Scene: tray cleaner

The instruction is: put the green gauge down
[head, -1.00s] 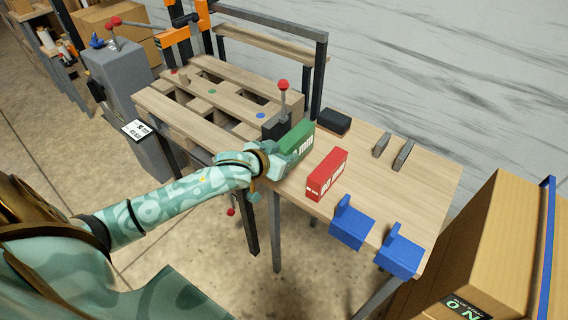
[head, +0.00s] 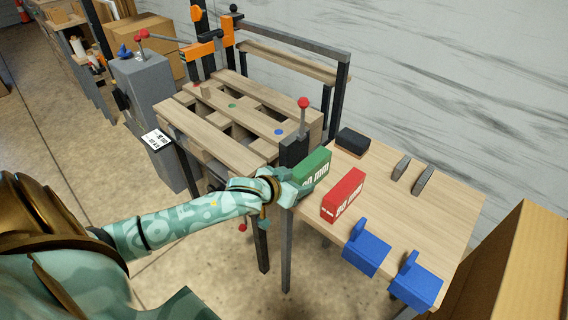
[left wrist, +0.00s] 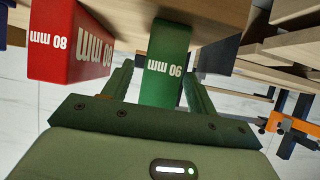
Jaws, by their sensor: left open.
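The green gauge (head: 313,166), a block marked 90 mm, stands on the wooden table (head: 420,215) near its left edge. My left gripper (head: 297,181) is at the gauge's near end. In the left wrist view the green gauge (left wrist: 166,62) lies between the two fingers of the open left gripper (left wrist: 160,80), with a gap visible beside it. The gauge's underside is hidden, but it appears to rest on the tabletop. My right gripper is not in view.
A red gauge (head: 343,195) marked 80 mm stands close to the right of the green one. Two blue blocks (head: 366,254) (head: 416,287) sit at the front edge. A black block (head: 352,141) and two grey pieces (head: 401,168) lie behind. A slatted fixture (head: 235,110) adjoins on the left.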

